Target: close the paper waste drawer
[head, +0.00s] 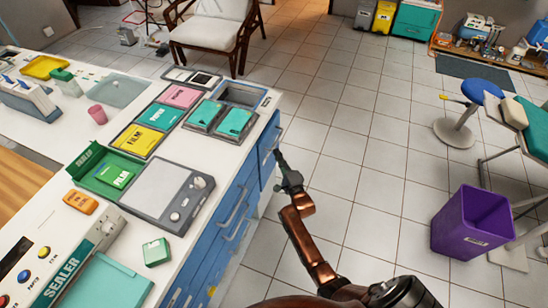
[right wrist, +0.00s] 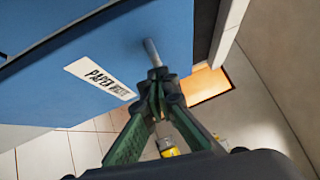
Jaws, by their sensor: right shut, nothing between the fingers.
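The paper waste drawer (right wrist: 60,60) shows in the right wrist view as a blue front with a white "PAPER WASTE" label (right wrist: 100,78) and a grey bar handle (right wrist: 151,50). A dark strip runs beside its right edge; I cannot tell how far the front stands out. In the head view, a blue drawer front (head: 268,140) is at the far right end of the counter. My right gripper (head: 281,160) is just outside it. In the right wrist view my right gripper (right wrist: 158,76) is shut and empty, its tips at the handle's end; contact is unclear. My left gripper is out of view.
The white counter (head: 150,85) holds trays, film packets and a sealer. More blue drawers with handles (head: 232,208) run along its side. A purple bin (head: 472,225) stands at the right. The tiled floor (head: 350,150) between them is clear.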

